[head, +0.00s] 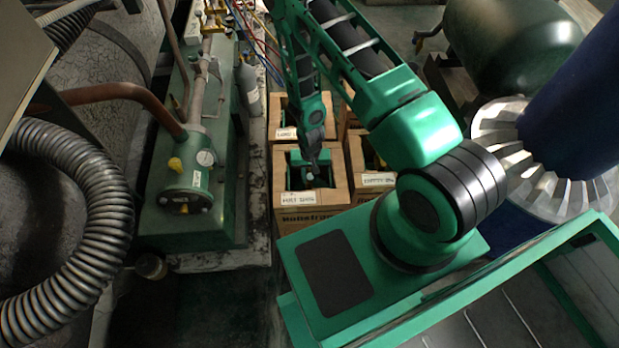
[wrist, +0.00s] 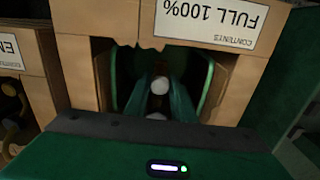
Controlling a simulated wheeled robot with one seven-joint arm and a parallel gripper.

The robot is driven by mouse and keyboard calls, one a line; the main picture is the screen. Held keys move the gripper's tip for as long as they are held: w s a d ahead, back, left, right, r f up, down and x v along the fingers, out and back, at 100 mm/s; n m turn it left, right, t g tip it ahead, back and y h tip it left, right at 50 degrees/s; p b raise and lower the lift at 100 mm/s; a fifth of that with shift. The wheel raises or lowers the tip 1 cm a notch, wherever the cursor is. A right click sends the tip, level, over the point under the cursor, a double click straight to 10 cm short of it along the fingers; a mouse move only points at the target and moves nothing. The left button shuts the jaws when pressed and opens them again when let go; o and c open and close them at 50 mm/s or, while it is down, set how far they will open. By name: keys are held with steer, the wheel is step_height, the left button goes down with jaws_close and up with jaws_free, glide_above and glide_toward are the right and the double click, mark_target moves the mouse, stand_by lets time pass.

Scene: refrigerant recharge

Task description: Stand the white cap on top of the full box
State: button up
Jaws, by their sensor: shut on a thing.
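The full box (head: 310,220) is an open-topped wooden-brown crate in the head view. In the wrist view its label (wrist: 212,22) reads "FULL 100%" upside down, and a green rounded body (wrist: 206,85) shows inside. My gripper (head: 312,168) points down over this box's opening. In the wrist view my gripper's dark green fingers (wrist: 159,98) close around a small white round thing, which looks like the white cap (wrist: 160,85). A second pale spot (wrist: 157,117) shows just below it. I cannot tell whether the cap touches anything in the box.
A second box (head: 376,180) stands right of the full box; its label in the wrist view (wrist: 10,50) begins with "EM". Another box (head: 287,118) stands behind. A green machine (head: 190,190) with pipes is left, and a blue column (head: 575,100) stands right.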

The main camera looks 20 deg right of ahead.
steer(key=shift+r, duration=0.35)
